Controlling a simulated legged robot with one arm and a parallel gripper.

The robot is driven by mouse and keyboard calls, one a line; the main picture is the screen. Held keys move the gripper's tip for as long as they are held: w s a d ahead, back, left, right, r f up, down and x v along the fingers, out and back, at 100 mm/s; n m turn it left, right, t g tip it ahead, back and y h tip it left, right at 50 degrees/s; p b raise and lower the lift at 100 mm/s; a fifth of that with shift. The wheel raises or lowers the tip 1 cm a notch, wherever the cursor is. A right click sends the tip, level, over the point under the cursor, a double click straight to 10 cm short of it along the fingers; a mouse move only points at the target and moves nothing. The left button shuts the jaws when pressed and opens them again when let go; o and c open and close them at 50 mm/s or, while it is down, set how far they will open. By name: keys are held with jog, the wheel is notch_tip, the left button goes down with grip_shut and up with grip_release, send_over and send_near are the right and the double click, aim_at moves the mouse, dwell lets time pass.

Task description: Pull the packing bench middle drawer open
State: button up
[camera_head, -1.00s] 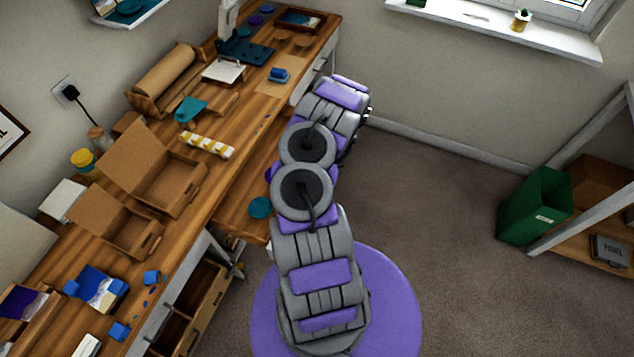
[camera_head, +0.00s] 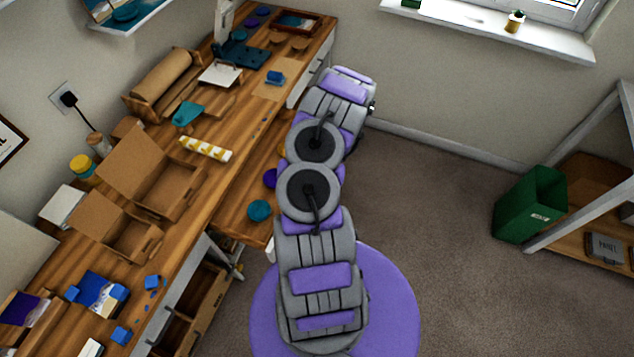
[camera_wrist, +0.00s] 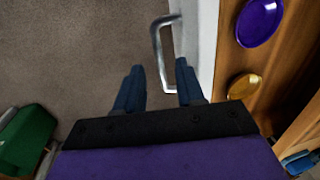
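The middle drawer (camera_head: 236,222) of the packing bench stands pulled out from under the bench top, with coloured discs in its wooden tray. In the wrist view its white front (camera_wrist: 207,45) runs up beside the wooden inside. A grey metal bar handle (camera_wrist: 159,55) is fixed to that front. My gripper (camera_wrist: 157,82) is open, with its two dark blue fingers apart on either side of the handle's near end. I see no clear contact between fingers and bar. In the head view my arm hides the gripper, the handle and part of the drawer.
The bench top (camera_head: 223,178) holds open cardboard boxes (camera_head: 150,175), a paper roll (camera_head: 162,75) and small parts. A green bin (camera_head: 530,205) and a shelf (camera_head: 590,180) stand at right. The floor between is clear.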

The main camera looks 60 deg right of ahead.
notch_tip(320, 180, up, 13)
jog(key=s+p, duration=0.1)
jog(key=s, duration=0.1)
jog(key=shift+s+d+f+p, duration=0.15)
jog(key=shift+s+d+p, duration=0.1)
jog(key=shift+p, duration=0.1)
